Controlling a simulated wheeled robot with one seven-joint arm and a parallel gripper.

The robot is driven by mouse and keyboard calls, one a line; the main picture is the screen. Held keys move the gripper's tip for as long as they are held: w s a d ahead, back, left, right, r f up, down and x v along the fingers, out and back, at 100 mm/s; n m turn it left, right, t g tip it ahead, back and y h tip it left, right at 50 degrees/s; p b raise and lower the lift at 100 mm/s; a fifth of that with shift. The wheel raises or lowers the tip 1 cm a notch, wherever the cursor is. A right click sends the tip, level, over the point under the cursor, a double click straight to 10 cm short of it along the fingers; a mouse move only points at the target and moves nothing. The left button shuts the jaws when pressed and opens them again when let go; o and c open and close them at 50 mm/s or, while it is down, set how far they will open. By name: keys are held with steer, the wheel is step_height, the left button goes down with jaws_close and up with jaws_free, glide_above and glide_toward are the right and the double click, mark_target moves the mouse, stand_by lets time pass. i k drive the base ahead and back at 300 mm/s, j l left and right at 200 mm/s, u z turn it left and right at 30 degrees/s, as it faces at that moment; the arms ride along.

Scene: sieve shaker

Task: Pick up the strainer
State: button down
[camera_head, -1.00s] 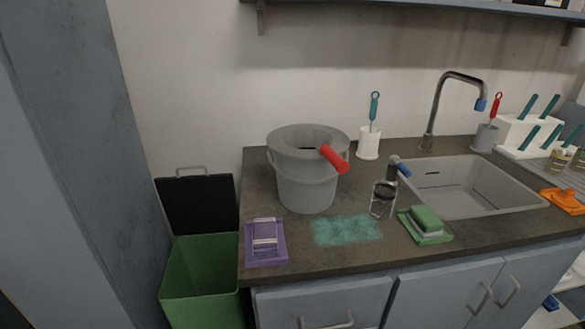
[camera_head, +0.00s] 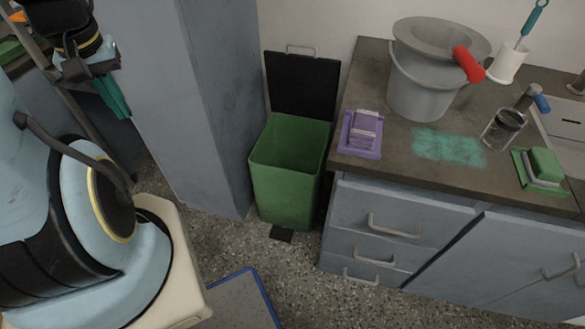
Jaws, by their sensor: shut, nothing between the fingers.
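The strainer (camera_head: 439,37) is a grey round sieve with a thick red handle (camera_head: 468,63). It rests on top of a grey bucket (camera_head: 421,92) on the counter, at the upper right. The handle sticks out over the bucket's right front side. My gripper (camera_head: 116,101), with dark body and teal fingers, is at the upper left, pointing down. Its fingers are shut and empty, well apart from the strainer.
A dark counter (camera_head: 398,155) holds a purple sponge set (camera_head: 361,134), teal powder (camera_head: 447,146), a glass jar (camera_head: 502,130) and a green sponge (camera_head: 545,164). An open green bin (camera_head: 286,178) stands left of the drawers. A grey pillar (camera_head: 217,100) stands between my arm and the bin. Speckled floor is open in front.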

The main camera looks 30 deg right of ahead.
mark_target(436, 38)
steer(key=k+l+u, duration=0.35)
steer(key=k+l, duration=0.15)
steer(key=l, duration=0.15)
steer(key=k+l+u, duration=0.35)
steer(key=k+l, duration=0.2)
steer(key=k+l+u, duration=0.4)
steer(key=k, duration=0.25)
